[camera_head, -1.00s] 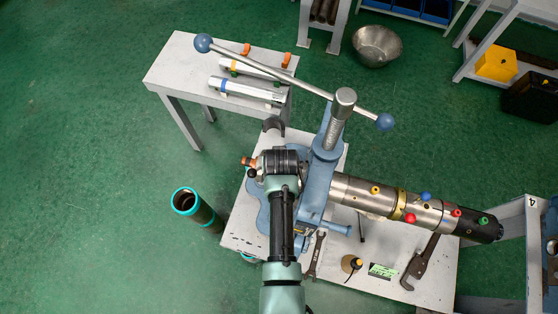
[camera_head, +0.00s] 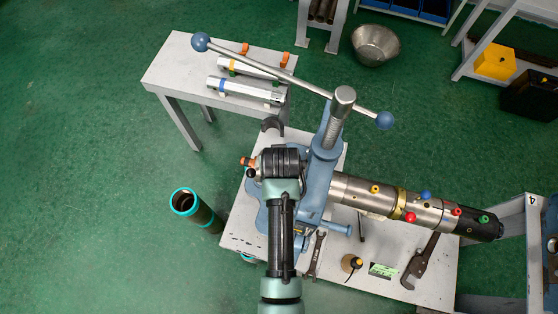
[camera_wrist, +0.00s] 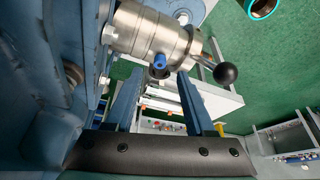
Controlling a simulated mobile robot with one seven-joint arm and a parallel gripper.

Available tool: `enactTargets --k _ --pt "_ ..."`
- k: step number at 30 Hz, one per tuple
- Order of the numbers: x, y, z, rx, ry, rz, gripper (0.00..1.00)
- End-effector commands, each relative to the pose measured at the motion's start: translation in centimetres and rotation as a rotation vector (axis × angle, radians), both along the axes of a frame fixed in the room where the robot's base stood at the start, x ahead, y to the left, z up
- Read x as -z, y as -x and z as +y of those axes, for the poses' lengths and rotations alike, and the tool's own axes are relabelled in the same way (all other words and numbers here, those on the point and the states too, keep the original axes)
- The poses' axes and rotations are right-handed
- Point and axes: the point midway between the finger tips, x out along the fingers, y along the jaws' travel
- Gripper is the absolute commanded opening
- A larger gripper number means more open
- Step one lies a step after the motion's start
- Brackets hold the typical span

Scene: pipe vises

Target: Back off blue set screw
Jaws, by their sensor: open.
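In the wrist view a blue screw (camera_wrist: 159,62) sticks out of a steel cylinder (camera_wrist: 145,32). My gripper (camera_wrist: 160,80) is open, with one blue-grey finger on each side of the screw's line. The screw shows between and just beyond the fingertips; I cannot tell whether they touch it. In the head view my arm covers the gripper and this end of the work. A steel pipe (camera_head: 385,196) passes through the blue vise (camera_head: 322,170) and carries coloured knobs on the right, one of them a blue knob (camera_head: 425,195).
A black ball lever (camera_wrist: 225,73) stands right of the fingers. The vise body (camera_wrist: 60,60) is close on the left. The vise's long handle (camera_head: 270,70) spans above the bench (camera_head: 435,285). A wrench (camera_head: 316,255) lies near my arm. A teal-rimmed tube (camera_head: 190,205) stands at left.

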Motion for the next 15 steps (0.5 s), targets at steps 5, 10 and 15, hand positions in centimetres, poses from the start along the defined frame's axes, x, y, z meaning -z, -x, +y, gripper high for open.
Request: enactTargets --k 5,10,15 --pt "-2.6 1.2 0.0 0.0 0.0 -0.001 0.55" --pt "-5.0 2.2 0.0 -0.001 0.0 -0.001 0.55" --pt "-6.7 2.9 0.0 -0.001 0.0 0.0 0.55"
